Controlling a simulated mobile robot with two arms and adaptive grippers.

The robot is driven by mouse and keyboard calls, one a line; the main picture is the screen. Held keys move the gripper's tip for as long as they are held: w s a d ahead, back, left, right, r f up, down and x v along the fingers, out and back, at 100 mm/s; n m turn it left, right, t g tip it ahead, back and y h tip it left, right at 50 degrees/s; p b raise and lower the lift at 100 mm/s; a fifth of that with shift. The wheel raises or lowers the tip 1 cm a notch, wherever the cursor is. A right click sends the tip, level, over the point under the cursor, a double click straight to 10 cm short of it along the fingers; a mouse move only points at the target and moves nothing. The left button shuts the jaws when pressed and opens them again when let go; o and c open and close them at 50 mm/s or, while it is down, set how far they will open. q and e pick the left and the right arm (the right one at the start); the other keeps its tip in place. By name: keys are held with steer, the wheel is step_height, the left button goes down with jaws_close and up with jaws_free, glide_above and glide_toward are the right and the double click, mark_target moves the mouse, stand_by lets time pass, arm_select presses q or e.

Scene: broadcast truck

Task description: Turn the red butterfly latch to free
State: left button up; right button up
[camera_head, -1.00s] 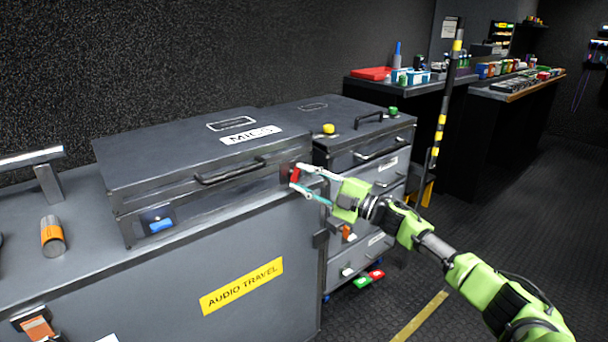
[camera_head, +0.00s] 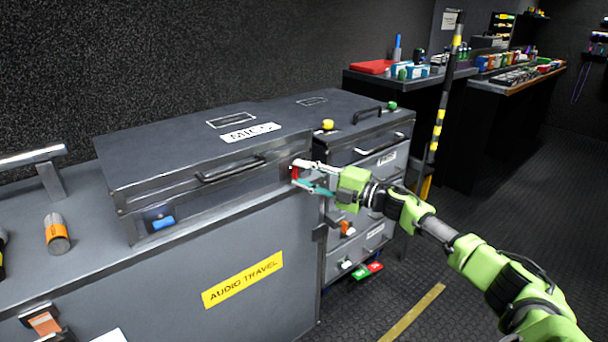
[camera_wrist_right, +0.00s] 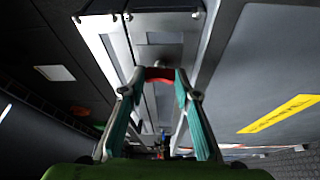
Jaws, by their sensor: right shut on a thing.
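The red butterfly latch (camera_head: 295,172) is on the right part of the front of the dark grey case labelled MICS (camera_head: 180,195). In the right wrist view the latch (camera_wrist_right: 160,73) sits between the fingertips, with the case front behind it. My right gripper (camera_head: 298,173) is shut on the latch, one finger at each side; it also shows in the right wrist view (camera_wrist_right: 160,78). The fingers partly hide the latch in the head view, and its exact turn angle is hard to tell. My left gripper is not in view.
The case stands on a grey cabinet with a yellow AUDIO TRAVEL label (camera_head: 243,280). A blue latch (camera_head: 162,223) is at the case's left. An orange-banded cylinder (camera_head: 56,233) stands on the cabinet top. A drawer unit (camera_head: 372,150) is close behind my right gripper.

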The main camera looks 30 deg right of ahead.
steer(key=o, duration=1.1)
steer(key=shift+a, duration=0.1)
steer(key=shift+s, duration=0.1)
steer(key=shift+v, duration=5.95)
steer(key=shift+f, duration=0.15)
